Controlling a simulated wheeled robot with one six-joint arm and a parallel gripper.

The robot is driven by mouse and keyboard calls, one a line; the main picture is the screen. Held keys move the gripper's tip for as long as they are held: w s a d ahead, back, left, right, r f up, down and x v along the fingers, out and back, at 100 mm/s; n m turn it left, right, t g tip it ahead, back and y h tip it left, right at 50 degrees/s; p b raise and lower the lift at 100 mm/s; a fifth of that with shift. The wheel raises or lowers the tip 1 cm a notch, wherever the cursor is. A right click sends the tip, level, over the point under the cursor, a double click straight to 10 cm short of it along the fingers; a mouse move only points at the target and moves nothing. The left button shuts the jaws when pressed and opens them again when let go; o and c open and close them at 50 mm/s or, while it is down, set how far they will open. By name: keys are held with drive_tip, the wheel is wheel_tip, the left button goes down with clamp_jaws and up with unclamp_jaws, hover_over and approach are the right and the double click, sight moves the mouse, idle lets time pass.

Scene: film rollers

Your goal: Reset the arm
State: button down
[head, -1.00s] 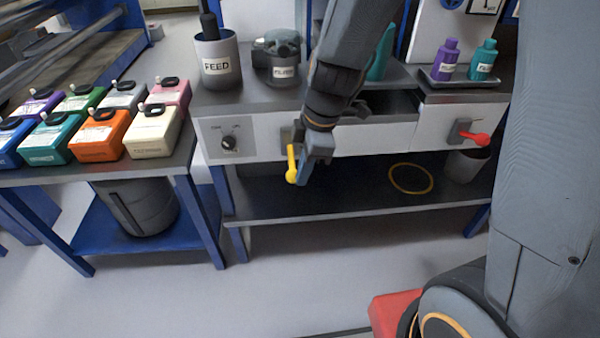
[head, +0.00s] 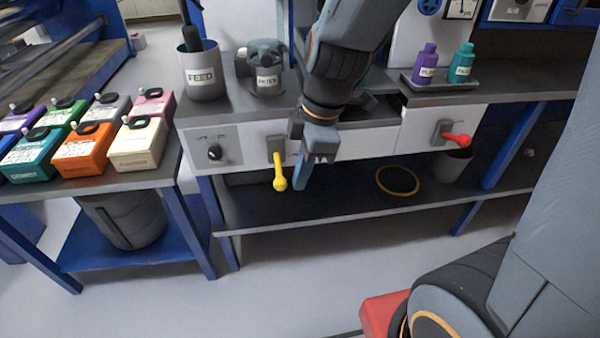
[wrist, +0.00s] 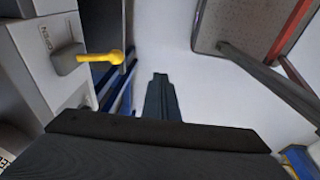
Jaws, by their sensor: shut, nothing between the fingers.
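My gripper (head: 301,176) hangs in front of the bench's white front panel, fingers pointing down. It is shut and empty. It is just right of a yellow-handled lever (head: 279,172), whose handle points down; the two look slightly apart. In the wrist view my gripper (wrist: 160,82) shows as a narrow dark shape over pale floor. There the yellow lever (wrist: 102,58) stands out from the panel at the left, clear of the fingers.
A red-handled lever (head: 456,139) is on the panel to the right. The FEED pot (head: 202,75) and a lidded grey pot (head: 267,72) stand on the bench. Coloured boxes (head: 138,145) fill the left table. A yellow ring (head: 397,181) lies on the lower shelf. Open floor lies in front.

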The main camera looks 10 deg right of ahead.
drive_tip(key=s+d+r+m+h+p, duration=0.2)
drive_tip(key=s+d+r+m+p, duration=0.5)
drive_tip(key=m, duration=1.1)
drive_tip(key=d+r+p, duration=0.1)
drive_tip(key=d+p, duration=0.1)
drive_tip(key=d, duration=0.1)
drive_tip(key=shift+s+g+p, duration=0.3)
drive_tip(key=shift+g, duration=0.1)
